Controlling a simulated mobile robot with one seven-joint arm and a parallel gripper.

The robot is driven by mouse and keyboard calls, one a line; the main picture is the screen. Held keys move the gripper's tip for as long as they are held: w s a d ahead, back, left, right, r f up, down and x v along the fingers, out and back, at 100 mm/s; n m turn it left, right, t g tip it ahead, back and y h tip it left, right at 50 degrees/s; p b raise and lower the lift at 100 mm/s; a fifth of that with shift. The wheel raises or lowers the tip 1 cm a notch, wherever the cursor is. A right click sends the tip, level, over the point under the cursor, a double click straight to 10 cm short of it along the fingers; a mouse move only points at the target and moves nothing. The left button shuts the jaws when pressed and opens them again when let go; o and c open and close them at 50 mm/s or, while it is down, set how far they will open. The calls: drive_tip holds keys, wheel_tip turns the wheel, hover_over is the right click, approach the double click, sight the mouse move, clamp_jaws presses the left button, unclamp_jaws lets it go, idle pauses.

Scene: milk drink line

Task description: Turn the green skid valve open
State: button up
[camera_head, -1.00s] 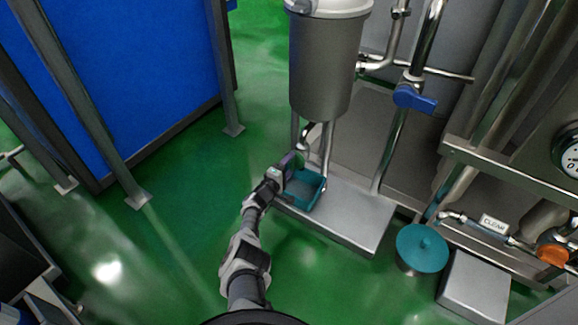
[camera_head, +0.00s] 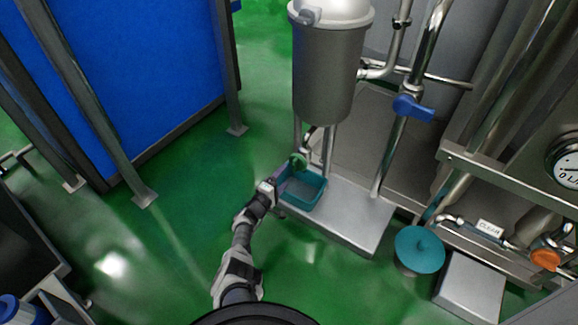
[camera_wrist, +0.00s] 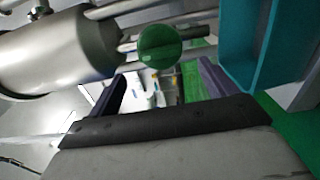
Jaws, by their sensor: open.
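The green skid valve (camera_head: 299,161) is a small green knob below the grey tank, by the tank's legs. In the wrist view the green knob (camera_wrist: 160,46) is a round disc on a metal pipe stub, just beyond the fingertips. My gripper (camera_head: 281,184) is at the left of the teal bin, close below and left of the knob. In the wrist view my gripper (camera_wrist: 158,82) has its two purple fingers wide apart with nothing held between them. The knob appears roughly ahead of the gap, and I cannot tell whether a finger touches it.
A teal bin (camera_head: 311,204) sits on the steel skid platform (camera_head: 362,225), close beside my gripper. The grey tank (camera_head: 323,75) hangs above. A blue valve handle (camera_head: 413,108) is on a pipe to the right. Green floor is open at the left.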

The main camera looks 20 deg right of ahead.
drive_tip(key=p+v, duration=0.2)
drive_tip(key=v, duration=0.5)
drive_tip(key=shift+s+p, duration=0.15)
drive_tip(key=shift+p, duration=0.25)
drive_tip(key=shift+a, duration=0.15)
